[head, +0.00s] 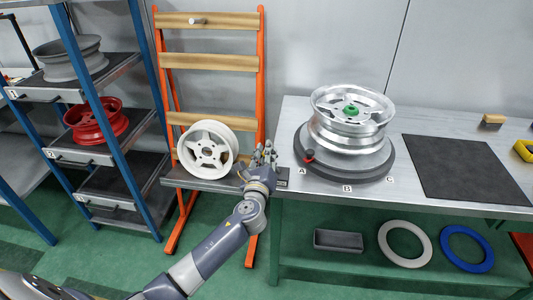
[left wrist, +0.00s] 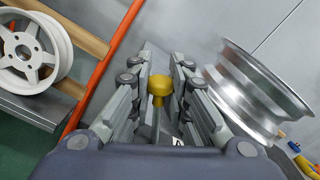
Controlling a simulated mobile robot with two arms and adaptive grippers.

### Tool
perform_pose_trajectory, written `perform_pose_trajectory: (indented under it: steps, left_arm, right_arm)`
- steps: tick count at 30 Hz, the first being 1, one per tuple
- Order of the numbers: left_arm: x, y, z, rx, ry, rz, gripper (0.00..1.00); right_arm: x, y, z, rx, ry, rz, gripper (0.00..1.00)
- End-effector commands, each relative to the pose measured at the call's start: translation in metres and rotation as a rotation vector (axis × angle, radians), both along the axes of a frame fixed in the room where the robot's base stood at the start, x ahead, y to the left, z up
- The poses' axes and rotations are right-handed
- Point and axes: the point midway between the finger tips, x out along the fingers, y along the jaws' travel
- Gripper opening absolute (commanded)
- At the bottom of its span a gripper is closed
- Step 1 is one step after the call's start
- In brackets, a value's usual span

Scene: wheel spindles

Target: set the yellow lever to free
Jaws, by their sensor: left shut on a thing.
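The yellow lever (left wrist: 159,90) shows in the left wrist view as a round yellow knob on a thin rod. My left gripper (left wrist: 162,70) has its two fingers on either side of the knob and is shut on it. In the head view my left gripper (head: 265,157) is at the left end of the workbench, between the white wheel and the turntable, and it hides the lever. A silver wheel (head: 350,124) with a green hub centre sits on the round dark turntable (head: 372,164), marked A, B and C. My right gripper is not in view.
A white wheel (head: 192,148) rests on an orange-framed stand left of my gripper. A blue rack (head: 124,118) holds a grey and a red wheel. A dark mat (head: 467,168) lies clear on the bench's right. A red knob (head: 309,155) is on the turntable's edge.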

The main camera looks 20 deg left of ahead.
Motion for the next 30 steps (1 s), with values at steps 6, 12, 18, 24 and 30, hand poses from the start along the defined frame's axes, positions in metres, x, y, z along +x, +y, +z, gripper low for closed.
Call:
perform_pose_trajectory:
  steps: [6, 12, 18, 24, 30]
  left_arm:
    - [0.000, 0.001, 0.000, 0.000, 0.001, 0.004, 0.40]
    - [0.000, 0.001, 0.000, 0.001, 0.001, 0.003, 0.40]
    - [-0.005, -0.001, -0.001, 0.000, 0.002, 0.001, 0.40]
    - [-0.033, -0.009, -0.002, -0.001, 0.003, 0.000, 0.40]
    - [-0.075, -0.021, -0.002, -0.001, 0.004, 0.001, 0.40]
  right_arm:
    - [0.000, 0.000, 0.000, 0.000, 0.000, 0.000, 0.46]
    - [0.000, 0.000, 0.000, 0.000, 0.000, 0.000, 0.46]
    - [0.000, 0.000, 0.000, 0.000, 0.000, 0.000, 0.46]
    - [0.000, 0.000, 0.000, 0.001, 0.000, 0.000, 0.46]
    - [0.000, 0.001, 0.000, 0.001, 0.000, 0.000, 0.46]
